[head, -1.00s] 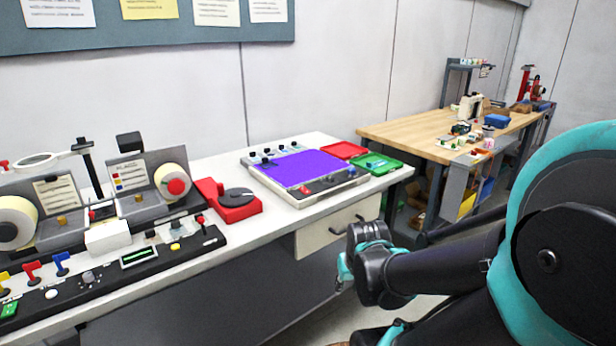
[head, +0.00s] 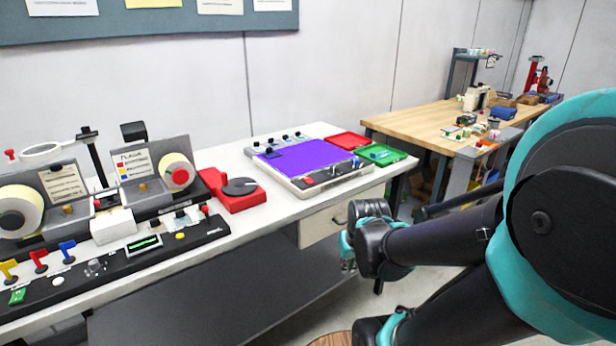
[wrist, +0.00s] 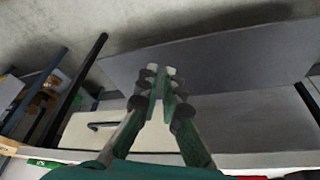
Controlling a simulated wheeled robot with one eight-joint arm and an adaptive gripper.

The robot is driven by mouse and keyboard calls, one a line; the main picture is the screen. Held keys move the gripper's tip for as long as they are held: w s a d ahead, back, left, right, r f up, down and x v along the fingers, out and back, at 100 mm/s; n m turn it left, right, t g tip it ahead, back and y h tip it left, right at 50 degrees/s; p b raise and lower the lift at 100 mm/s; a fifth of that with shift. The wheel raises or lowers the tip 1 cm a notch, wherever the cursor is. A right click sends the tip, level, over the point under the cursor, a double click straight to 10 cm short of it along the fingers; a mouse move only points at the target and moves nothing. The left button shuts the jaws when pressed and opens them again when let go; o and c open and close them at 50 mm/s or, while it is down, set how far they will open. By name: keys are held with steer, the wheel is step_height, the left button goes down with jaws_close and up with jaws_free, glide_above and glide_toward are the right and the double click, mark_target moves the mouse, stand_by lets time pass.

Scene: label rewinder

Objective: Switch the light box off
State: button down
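The light box (head: 298,157) stands on the white bench, its flat panel glowing purple. Its front strip carries a red control (head: 309,181) and dark controls to the right of it. Several dark knobs line its back strip (head: 272,144). My gripper (head: 348,265) hangs in front of the bench, below the bench top and apart from the light box. The light box panel is not visible in the wrist view.
A red tray (head: 347,140) and a green tray (head: 384,154) sit right of the light box. A red device with a dark disc (head: 236,188) and the rewinder (head: 110,190) stand to its left. A drawer (head: 325,223) is under the bench. A wooden table (head: 425,130) stands behind right.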

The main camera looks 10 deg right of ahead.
steer(key=w+a+r+n+y, duration=0.1)
steer(key=w+a+r+n, duration=0.2)
steer(key=w+r, duration=1.35)
step_height(320, 180, up, 10)
steer(key=r+n+g, duration=0.1)
steer(key=n, duration=0.2)
glide_above(306, 179)
steer(key=s+d, duration=0.2)
steer(key=s, duration=0.2)
steer(key=shift+d+f+y, duration=0.15)
steer(key=shift+f+y, duration=0.1)
steer(key=shift+y, duration=0.05)
steer(key=x, duration=1.4)
steer(key=shift+s+d+f, duration=0.1)
steer(key=shift+s+d, duration=0.05)
steer(key=shift+s, duration=0.05)
steer(key=shift+f, duration=0.1)
steer(key=shift+w+f, duration=0.1)
steer(key=shift+f, duration=0.05)
